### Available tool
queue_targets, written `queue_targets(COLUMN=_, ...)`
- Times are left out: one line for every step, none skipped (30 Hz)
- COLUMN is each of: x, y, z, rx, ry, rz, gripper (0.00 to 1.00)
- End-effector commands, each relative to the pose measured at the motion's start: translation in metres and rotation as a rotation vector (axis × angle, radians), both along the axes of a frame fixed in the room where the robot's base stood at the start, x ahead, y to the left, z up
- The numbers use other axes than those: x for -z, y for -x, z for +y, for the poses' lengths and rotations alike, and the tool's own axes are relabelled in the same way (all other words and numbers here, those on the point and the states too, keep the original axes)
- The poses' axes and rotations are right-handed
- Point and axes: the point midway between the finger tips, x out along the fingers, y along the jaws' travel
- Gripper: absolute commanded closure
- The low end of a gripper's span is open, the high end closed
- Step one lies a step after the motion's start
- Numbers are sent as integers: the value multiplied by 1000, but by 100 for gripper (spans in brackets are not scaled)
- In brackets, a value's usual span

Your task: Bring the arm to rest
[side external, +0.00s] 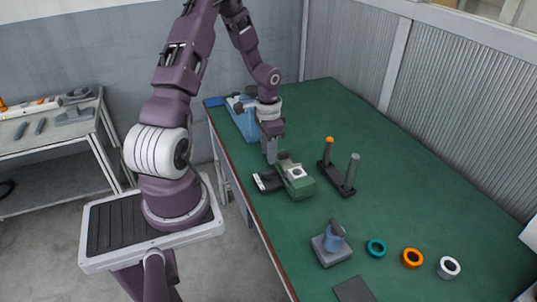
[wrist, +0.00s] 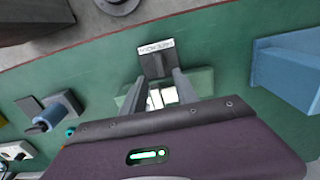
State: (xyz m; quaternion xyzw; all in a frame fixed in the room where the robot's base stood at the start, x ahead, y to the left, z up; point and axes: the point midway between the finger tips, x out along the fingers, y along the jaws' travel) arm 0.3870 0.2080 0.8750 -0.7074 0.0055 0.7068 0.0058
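My gripper (side external: 271,158) points down above the near long edge of the green table, close over a green device (side external: 298,183) with a black arm and plate (side external: 267,181). In the wrist view, the two fingers of my gripper (wrist: 159,76) stand apart, with nothing held between them. The green device (wrist: 203,80) and its white top patches show behind the fingers, and the black plate with a pale label (wrist: 155,47) lies beyond. Whether the fingers touch the device is unclear.
A two-post stand (side external: 338,179) is right of the device. A blue unit (side external: 243,121) stands at the far left end. A grey base with a blue knob (side external: 331,248), teal (side external: 376,248), orange (side external: 412,258) and white (side external: 449,267) rings are nearer. The far right tabletop is clear.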

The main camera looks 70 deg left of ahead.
Motion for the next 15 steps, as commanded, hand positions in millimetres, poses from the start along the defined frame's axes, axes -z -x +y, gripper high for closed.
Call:
queue_targets(x=0, y=0, z=0, rx=0, ry=0, rz=0, gripper=65)
queue_targets(x=0, y=0, z=0, rx=0, ry=0, rz=0, gripper=65)
queue_targets(x=0, y=0, z=0, rx=0, ry=0, rz=0, gripper=65)
queue_targets(x=0, y=0, z=0, rx=0, ry=0, rz=0, gripper=65)
queue_targets(x=-1, y=0, z=0, rx=0, ry=-1, rz=0, gripper=65)
queue_targets(x=-5, y=-2, z=-1, rx=2, ry=-9, rz=-1, gripper=65)
queue_targets(x=-13, y=-4, z=-3, rx=5, ry=-21, rz=-3, gripper=65)
queue_targets(x=-24, y=-6, z=-6, rx=9, ry=-38, rz=-5, gripper=65)
queue_targets(x=-45, y=-11, z=-13, rx=13, ry=-69, rz=-13, gripper=65)
queue_targets(x=-65, y=-14, z=-21, rx=15, ry=-96, rz=-22, gripper=65)
queue_targets(x=-87, y=-16, z=-32, rx=16, ry=-124, rz=-34, gripper=65)
queue_targets(x=-117, y=-17, z=-50, rx=14, ry=-159, rz=-57, gripper=65)
queue_targets(x=-139, y=-15, z=-64, rx=11, ry=-181, rz=-79, gripper=65)
queue_targets(x=-159, y=-12, z=-80, rx=5, ry=-196, rz=-102, gripper=65)
queue_targets(x=-184, y=-5, z=-101, rx=-1, ry=-212, rz=-139, gripper=65)
